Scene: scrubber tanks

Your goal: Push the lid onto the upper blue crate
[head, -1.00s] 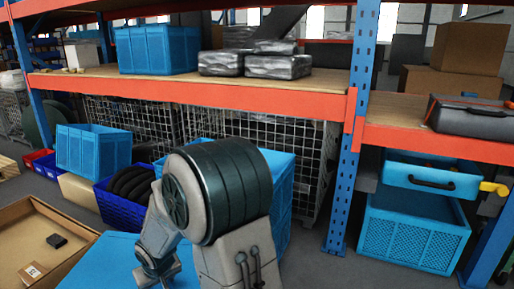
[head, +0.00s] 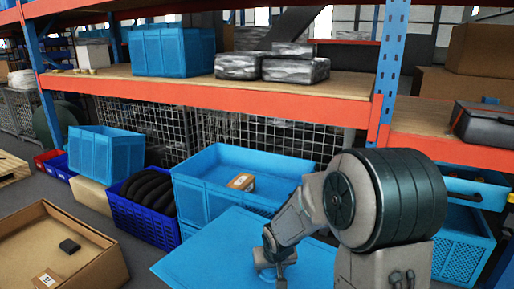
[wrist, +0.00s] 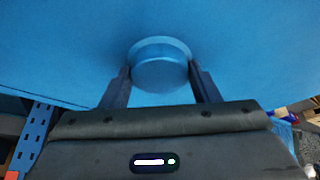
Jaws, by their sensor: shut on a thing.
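The lid (head: 205,255) is a flat blue panel in front of the upper blue crate (head: 196,202), apart from the view into it. The crate is open at the top, with a small cardboard box (head: 241,182) showing inside. My gripper (head: 270,270) is at the lid, partly hidden by my arm. In the wrist view my gripper (wrist: 160,75) has its two fingers on either side of the round blue knob (wrist: 160,70) on the lid (wrist: 240,50), shut on it. My arm hides the lid's right part and the crate's front right.
A dark blue crate of black rings (head: 120,212) stands left of the upper crate, and an open cardboard box (head: 95,270) lies front left. Behind, an orange shelf beam (head: 220,98) and a blue upright (head: 388,75) bound the space. Grey floor shows at left.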

